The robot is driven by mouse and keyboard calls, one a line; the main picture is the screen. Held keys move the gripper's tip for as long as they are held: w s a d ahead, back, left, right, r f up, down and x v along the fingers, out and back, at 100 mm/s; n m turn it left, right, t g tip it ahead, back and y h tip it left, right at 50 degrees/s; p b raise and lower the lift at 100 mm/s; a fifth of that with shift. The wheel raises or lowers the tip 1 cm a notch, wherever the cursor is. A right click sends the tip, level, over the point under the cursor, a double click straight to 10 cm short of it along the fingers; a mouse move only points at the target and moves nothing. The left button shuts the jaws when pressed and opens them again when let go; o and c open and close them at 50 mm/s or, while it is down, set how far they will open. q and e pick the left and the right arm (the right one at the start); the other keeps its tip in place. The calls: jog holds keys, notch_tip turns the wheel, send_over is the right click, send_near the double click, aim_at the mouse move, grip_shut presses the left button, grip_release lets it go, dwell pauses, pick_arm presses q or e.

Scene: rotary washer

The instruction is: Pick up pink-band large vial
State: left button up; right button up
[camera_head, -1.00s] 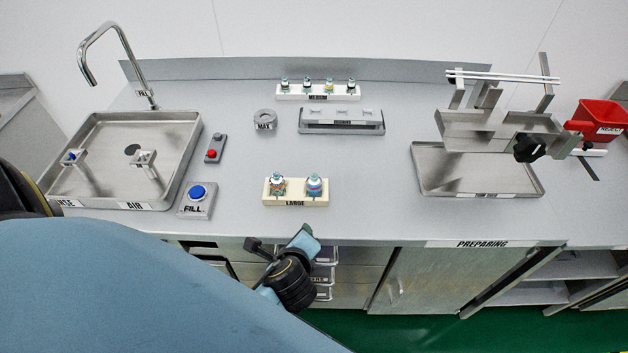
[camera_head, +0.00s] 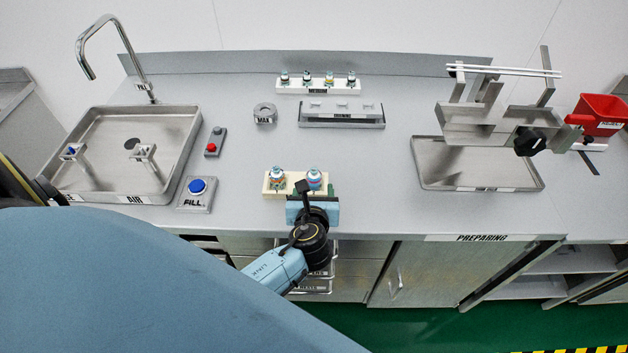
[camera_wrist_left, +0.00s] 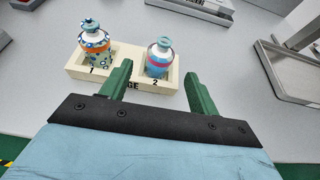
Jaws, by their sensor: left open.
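The pink-band large vial (camera_head: 314,178) stands upright in slot 2 of the cream rack (camera_head: 268,188) marked LARGE. In the left wrist view the vial (camera_wrist_left: 159,59) shows a pink band between blue ones and a pale cap. A second large vial (camera_head: 277,177), with blue and orange spots, stands in slot 1; it also shows in the wrist view (camera_wrist_left: 95,48). My left gripper (camera_head: 315,191) is open at the rack's front edge. In the wrist view its green fingers (camera_wrist_left: 158,82) point towards slot 2, one either side of the vial's line, with nothing between them.
Behind the rack are a grey holder (camera_head: 341,121) and a white rack of several medium vials (camera_head: 318,86). A FILL button (camera_head: 197,190) and a sink tray (camera_head: 100,185) lie left. A metal stand over a tray (camera_head: 440,180) is at right. Counter between is clear.

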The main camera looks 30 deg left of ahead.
aim_at(314, 182)
pick_arm(q)
jog(key=x, duration=0.5)
jog(key=shift+a, duration=0.15)
jog(key=c, duration=1.1)
